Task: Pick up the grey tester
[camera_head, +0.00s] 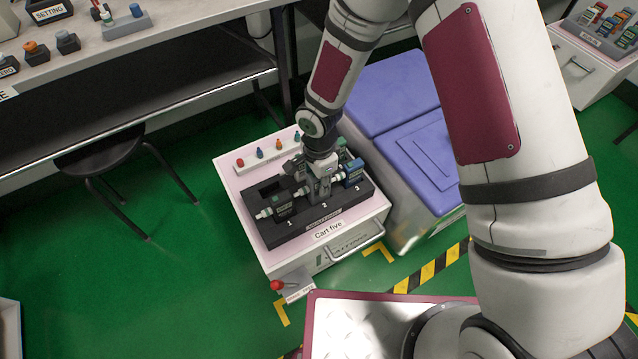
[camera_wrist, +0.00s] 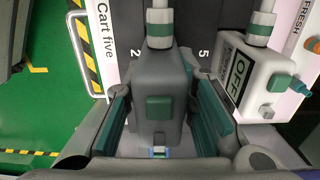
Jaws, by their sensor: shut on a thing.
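The grey tester (camera_wrist: 160,85) has a green square button and a white-and-green tip; it fills the middle of the wrist view. My gripper (camera_wrist: 162,108) has its teal-padded fingers shut on both sides of it. In the head view, my gripper (camera_head: 319,188) is low over the middle of the black rack (camera_head: 325,213), near the mark 2, and hides most of the tester. I cannot tell whether the tester still touches the rack.
A dark tester (camera_head: 283,205) lies at slot 1 and a blue one (camera_head: 353,175) near slot 3. A white tester (camera_wrist: 243,75) reading OFF is close to my right finger in the wrist view. The cart (camera_head: 345,248) stands beside a blue-lidded bin (camera_head: 425,150).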

